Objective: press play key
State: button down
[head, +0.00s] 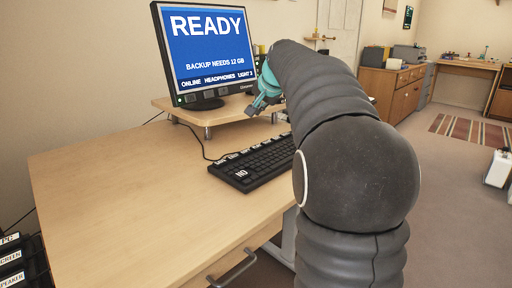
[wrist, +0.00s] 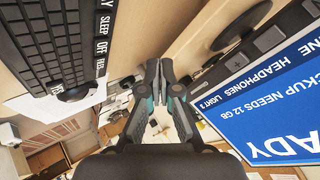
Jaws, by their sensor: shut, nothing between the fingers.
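The black keyboard (head: 262,163) lies on the desk below the monitor stand. A row of white-labelled keys runs along its back edge, and a white NO label is at its near left corner. In the wrist view the keyboard (wrist: 45,40) is at upper left, with SLEEP and OFF labels readable. I cannot make out a play key in either view. My gripper (head: 257,99) is shut and empty, in the air near the front of the monitor stand. In the wrist view my gripper's fingertips (wrist: 158,68) are together, between keyboard and monitor, touching neither.
The monitor (head: 205,50) reads READY and BACKUP NEEDS 12 GB, and stands on a wooden riser (head: 228,110). A dark rounded object (wrist: 74,93) lies on white paper beside the keyboard. The desk's left part (head: 120,190) is clear. Labelled boxes (head: 12,262) stand at lower left.

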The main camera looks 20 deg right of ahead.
jog(key=b, duration=0.7)
send_over(258, 147)
notch_tip(258, 147, down, 8)
jog(key=shift+r, duration=0.1)
jog(key=shift+f, duration=0.5)
jog(key=shift+f+b, duration=0.1)
jog(key=shift+b, duration=0.2)
dwell(0.4)
jog(key=shift+f, duration=0.3)
jog(key=shift+f+b, duration=0.45)
jog(key=shift+f, duration=0.05)
dwell(0.9)
jog(key=shift+r, duration=0.15)
jog(key=shift+r+p, duration=0.75)
jog(key=shift+p, duration=0.05)
jog(key=shift+r, duration=0.1)
